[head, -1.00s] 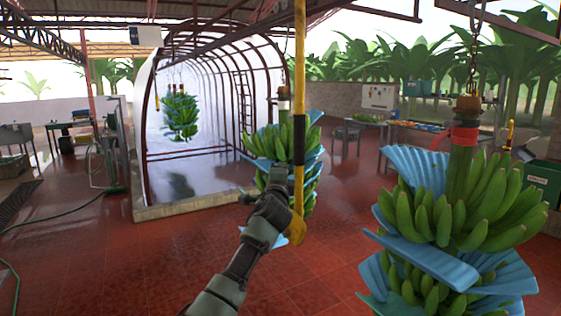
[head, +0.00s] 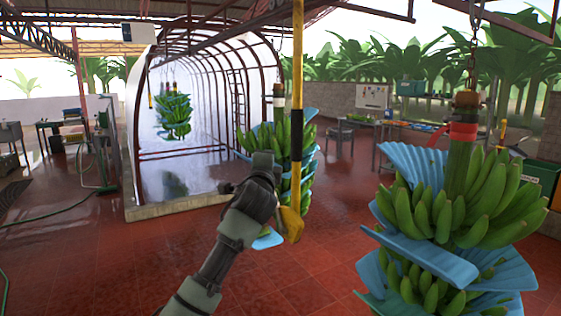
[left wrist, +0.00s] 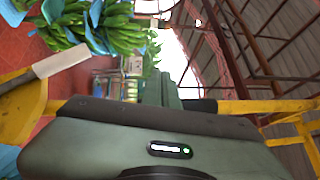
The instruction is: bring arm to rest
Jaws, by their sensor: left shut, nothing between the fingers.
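My left arm reaches up from the bottom of the head view. A yellow pole (head: 297,70) with a black band hangs just right of my wrist. The pole's yellow lower end (head: 291,224) shows beside my forearm; I cannot tell whether they touch. The left wrist view shows part of my own green housing, with bananas (left wrist: 105,25) at upper left. My right gripper is out of view.
A large banana bunch (head: 465,205) with blue sheets hangs from a chain at the right. Tables (head: 350,128) stand at the back. Red floor (head: 100,240) at left is mostly clear, with a green hose.

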